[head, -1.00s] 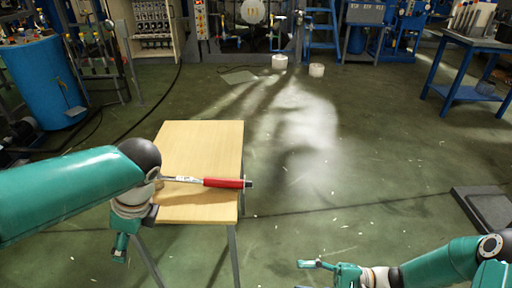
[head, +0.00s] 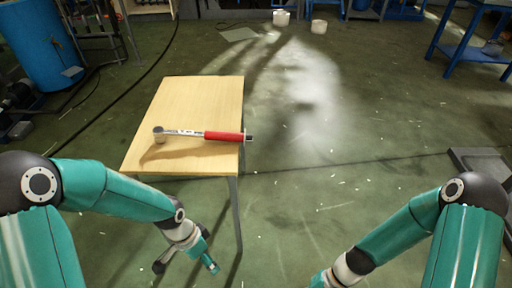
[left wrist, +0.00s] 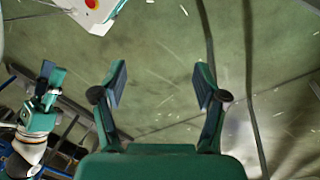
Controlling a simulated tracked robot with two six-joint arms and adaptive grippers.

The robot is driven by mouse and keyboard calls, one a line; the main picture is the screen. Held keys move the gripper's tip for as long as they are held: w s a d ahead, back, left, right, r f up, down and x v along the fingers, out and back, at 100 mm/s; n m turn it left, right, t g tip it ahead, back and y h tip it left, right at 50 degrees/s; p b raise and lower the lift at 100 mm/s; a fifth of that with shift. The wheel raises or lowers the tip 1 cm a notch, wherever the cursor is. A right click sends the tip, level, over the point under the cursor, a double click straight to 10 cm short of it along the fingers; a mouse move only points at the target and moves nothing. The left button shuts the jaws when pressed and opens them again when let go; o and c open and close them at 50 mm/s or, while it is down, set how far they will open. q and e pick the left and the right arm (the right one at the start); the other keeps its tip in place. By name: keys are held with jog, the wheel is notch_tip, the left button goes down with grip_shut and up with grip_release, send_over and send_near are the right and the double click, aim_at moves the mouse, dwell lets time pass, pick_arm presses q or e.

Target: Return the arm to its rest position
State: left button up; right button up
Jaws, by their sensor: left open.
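My left gripper (head: 187,260) hangs low in the head view, in front of the near edge of the wooden table and below its top. Its two fingers stand wide apart in the left wrist view (left wrist: 159,88), with only floor between them. My right arm comes in from the right in the head view, and its gripper (head: 322,281) is mostly cut off by the bottom edge. The right gripper also shows at the left of the left wrist view (left wrist: 46,98), too side-on to tell its opening.
A wrench with a red handle (head: 222,136) lies on the wooden table (head: 205,95), its handle end past the right edge. A blue drum (head: 45,45) stands far left and a blue bench (head: 470,52) far right. The floor right of the table is clear.

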pick_arm(q)
jog(key=s+d+f+n+t+h, duration=0.1)
jog(key=s+d+f+n, duration=0.1)
jog(key=s+f+n, duration=0.7)
pick_arm(e)
notch_tip(320, 180, down, 4)
jog(key=w+n+t+h, duration=0.3)
jog(key=t+h, duration=0.1)
pick_arm(q)
notch_tip(320, 180, up, 20)
jog(key=w+n+p, duration=0.1)
jog(key=n+p, duration=0.1)
jog(key=p, duration=1.9)
jog(key=shift+w+a+r+t+p, duration=0.2)
jog(key=shift+a+t+p, duration=0.1)
jog(key=shift+p, duration=0.1)
pick_arm(e)
notch_tip(320, 180, up, 22)
jog(key=shift+w+d+r+n+t+y, duration=0.15)
jog(key=shift+w+d+n+t+y, duration=0.1)
jog(key=shift+n+t+y, duration=0.05)
